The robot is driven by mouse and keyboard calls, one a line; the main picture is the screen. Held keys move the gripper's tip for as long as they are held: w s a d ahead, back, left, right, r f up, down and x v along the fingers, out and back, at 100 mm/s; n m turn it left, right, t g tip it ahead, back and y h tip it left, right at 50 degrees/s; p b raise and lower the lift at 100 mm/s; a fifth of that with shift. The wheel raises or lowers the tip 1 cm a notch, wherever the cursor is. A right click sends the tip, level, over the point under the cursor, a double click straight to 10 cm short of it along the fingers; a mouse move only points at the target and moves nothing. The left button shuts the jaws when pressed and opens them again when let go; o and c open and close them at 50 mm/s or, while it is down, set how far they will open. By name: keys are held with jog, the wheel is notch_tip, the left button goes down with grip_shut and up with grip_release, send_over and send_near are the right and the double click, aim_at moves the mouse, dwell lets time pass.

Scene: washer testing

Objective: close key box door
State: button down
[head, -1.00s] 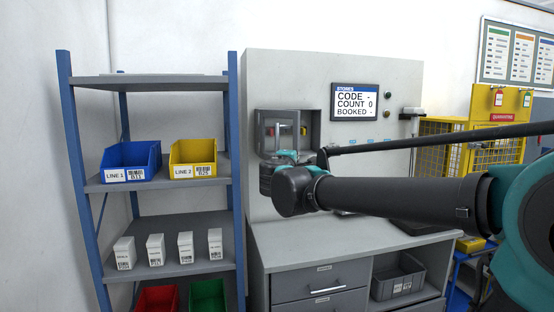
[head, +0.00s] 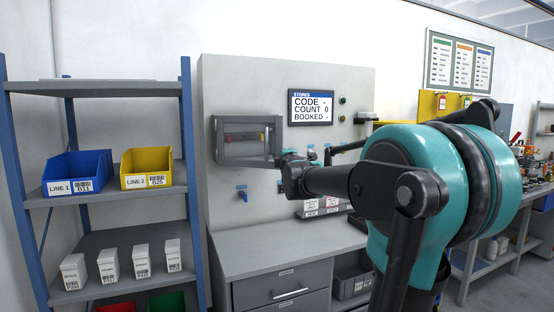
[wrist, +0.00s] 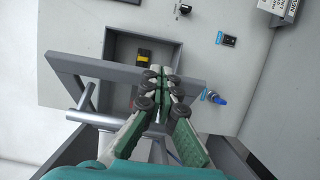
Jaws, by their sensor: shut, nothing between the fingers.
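The key box (wrist: 113,45) is a grey recess in the upright panel, with a black and yellow item inside in the wrist view. Its grey-framed, see-through door (head: 217,142) stands in front of the recess in the head view. In the wrist view the door's frame (wrist: 70,63) crosses the picture apart from the panel, so the door is not flush. A silver bar handle (wrist: 82,118) shows at lower left. My gripper (wrist: 164,74) is shut and empty, its fingertips overlapping the door frame in view; contact cannot be told. In the head view my wrist hides the fingers.
The screen (head: 311,106) is on the panel right of the key box. A blue hook-like part (wrist: 213,97) projects from the panel close to my fingers. The worktop (head: 265,245) lies below, and a shelf (head: 105,195) with bins stands at left.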

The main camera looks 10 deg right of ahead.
jog(key=w+d+n+y, duration=0.1)
jog(key=w+n+y, duration=0.1)
jog(key=w, duration=0.5)
jog(key=w+d+n+g+y, duration=0.1)
jog(key=w+d+n+y, duration=0.1)
jog(key=w+y, duration=0.3)
jog(key=w+d+n+g+y, duration=0.1)
jog(key=w+n+y, duration=0.1)
jog(key=w, duration=0.7)
jog(key=shift+d+n+y, duration=0.4)
jog(key=shift+y, duration=0.3)
jog(key=shift+w, duration=0.15)
